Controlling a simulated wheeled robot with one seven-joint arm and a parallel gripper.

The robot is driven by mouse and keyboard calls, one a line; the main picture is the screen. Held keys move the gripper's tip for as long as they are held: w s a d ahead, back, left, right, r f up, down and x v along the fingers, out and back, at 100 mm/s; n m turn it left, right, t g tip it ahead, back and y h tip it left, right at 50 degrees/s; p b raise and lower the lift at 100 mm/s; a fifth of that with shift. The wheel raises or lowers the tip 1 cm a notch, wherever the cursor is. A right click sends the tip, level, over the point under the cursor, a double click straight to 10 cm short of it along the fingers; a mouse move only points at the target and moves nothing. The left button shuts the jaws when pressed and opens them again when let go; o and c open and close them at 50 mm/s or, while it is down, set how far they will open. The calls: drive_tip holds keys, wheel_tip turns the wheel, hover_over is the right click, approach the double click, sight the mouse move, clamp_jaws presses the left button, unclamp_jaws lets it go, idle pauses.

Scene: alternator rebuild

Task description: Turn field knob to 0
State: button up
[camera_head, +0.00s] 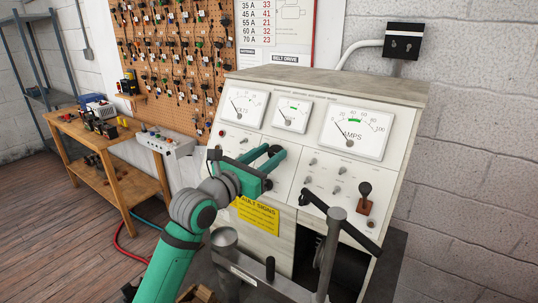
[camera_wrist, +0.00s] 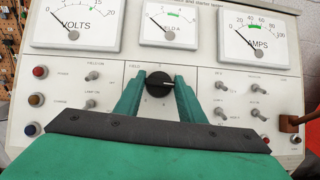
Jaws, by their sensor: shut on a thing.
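The field knob (camera_wrist: 159,82) is a round black dial on the white test bench panel (camera_wrist: 210,75), below the middle meter. A pale pointer mark on it points to the right in the wrist view. Scale marks around it are too small to read. My gripper (camera_wrist: 157,84) has its two green fingers on either side of the knob, shut on it. In the head view my gripper (camera_head: 273,154) reaches the panel from the lower left, and its fingers hide most of the knob.
Above are the volts meter (camera_wrist: 75,22), a middle meter (camera_wrist: 172,25) and the amps meter (camera_wrist: 255,38), needles low. Toggle switches (camera_wrist: 222,85) sit to the right, coloured buttons (camera_wrist: 38,72) to the left. A lever (camera_head: 340,218) stands in front of the bench.

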drive_tip(key=o, duration=1)
drive_tip(key=shift+o, duration=0.2)
drive_tip(key=shift+s, duration=0.1)
drive_tip(key=v, duration=0.7)
drive_tip(key=shift+s, duration=0.2)
drive_tip(key=shift+a, duration=0.15)
